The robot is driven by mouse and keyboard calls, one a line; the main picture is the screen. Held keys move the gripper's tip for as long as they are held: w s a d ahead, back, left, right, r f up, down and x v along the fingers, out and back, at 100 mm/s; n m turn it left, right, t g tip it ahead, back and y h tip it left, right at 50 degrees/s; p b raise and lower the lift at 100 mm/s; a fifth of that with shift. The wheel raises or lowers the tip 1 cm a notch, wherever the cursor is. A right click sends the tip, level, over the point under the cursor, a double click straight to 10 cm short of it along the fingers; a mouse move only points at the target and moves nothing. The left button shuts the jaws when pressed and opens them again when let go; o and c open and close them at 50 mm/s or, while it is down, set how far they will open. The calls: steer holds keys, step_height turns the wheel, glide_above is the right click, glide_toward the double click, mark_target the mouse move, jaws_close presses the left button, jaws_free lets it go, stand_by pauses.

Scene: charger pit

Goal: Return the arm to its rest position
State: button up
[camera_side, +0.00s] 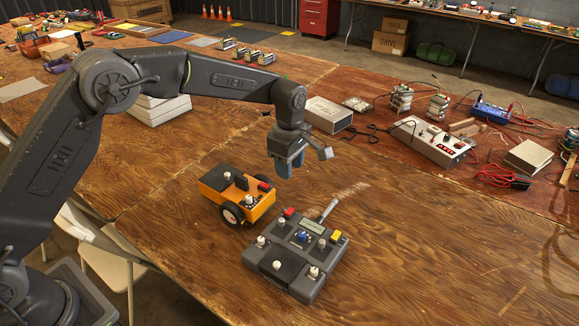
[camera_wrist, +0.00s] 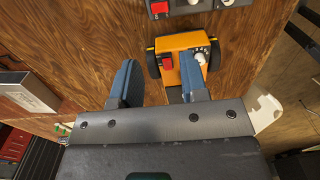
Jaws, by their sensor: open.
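My gripper (camera_side: 291,166) hangs above the wooden table, behind and to the right of an orange wheeled cart (camera_side: 238,196) in the side view. In the wrist view my gripper (camera_wrist: 163,85) has its two blue fingers spread apart, with nothing between them. The orange cart (camera_wrist: 178,55) shows beyond the fingertips there, with a red block and a white knob on it. A dark grey control box (camera_side: 297,255) with knobs, a small screen and colored buttons stands in front of the cart. Its edge also shows at the top of the wrist view (camera_wrist: 195,6).
A white box (camera_side: 328,115), a grey power unit (camera_side: 433,141), red cables (camera_side: 497,176) and other electrical parts lie on the red-brown surface to the right. A white stack (camera_side: 158,108) stands behind my arm. The table's front right (camera_side: 430,260) is clear.

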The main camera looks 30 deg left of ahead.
steer(key=s+a+r+m+t, duration=0.1)
steer(key=s+a+r+m, duration=0.25)
steer(key=s+r, duration=0.35)
steer(key=s+a+r+m+t, duration=0.2)
steer(key=s+a+r+m, duration=0.15)
steer(key=s+r, duration=0.4)
steer(key=s+a+r+m+t, duration=0.1)
steer(key=s+a+m+t, duration=0.1)
steer(key=s+m, duration=0.9)
steer(key=s+a, duration=0.1)
steer(key=s, duration=0.6)
steer(key=shift+s+r+t, duration=0.15)
steer(key=shift+t, duration=0.15)
